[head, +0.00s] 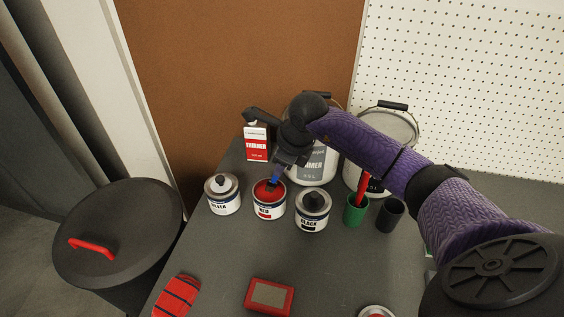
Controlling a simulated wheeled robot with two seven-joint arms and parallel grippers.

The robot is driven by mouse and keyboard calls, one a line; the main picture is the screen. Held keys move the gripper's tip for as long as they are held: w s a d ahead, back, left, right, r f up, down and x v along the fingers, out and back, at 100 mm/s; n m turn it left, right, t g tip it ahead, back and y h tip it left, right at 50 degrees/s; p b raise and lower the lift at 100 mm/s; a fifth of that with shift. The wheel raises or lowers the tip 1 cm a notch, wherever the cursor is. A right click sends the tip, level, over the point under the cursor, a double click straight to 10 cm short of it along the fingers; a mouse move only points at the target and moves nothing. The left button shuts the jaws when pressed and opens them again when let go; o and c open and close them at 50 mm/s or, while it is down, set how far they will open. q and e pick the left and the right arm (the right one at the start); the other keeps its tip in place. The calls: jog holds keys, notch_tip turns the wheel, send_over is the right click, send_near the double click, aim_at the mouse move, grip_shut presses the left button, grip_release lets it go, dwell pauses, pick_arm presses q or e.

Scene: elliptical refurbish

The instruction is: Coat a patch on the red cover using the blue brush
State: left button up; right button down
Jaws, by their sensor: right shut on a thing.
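My right gripper (283,164) reaches in from the right and is shut on the blue brush (274,181). The brush points down at the open red paint can (270,211), its lower end at the can's mouth. I cannot tell whether the bristles touch the paint. A rounded red piece with dark stripes (178,297) lies at the table's front left edge. A red-framed piece with a grey-green centre (269,295) lies to its right. I cannot tell for sure which is the red cover. My left gripper is not in view.
A silver can (224,197) and a black can (312,212) flank the red can. A thinner box (256,142) and large pails stand behind. A green cup (355,213) holds a red-handled tool beside a dark cup (390,216). A lidded bin (120,225) stands left of the table.

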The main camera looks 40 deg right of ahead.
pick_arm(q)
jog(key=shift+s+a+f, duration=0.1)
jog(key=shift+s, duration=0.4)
pick_arm(e)
jog(key=shift+f, duration=0.15)
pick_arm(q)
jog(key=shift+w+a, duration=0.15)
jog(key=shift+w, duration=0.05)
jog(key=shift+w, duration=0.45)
pick_arm(e)
jog(key=shift+f, duration=0.1)
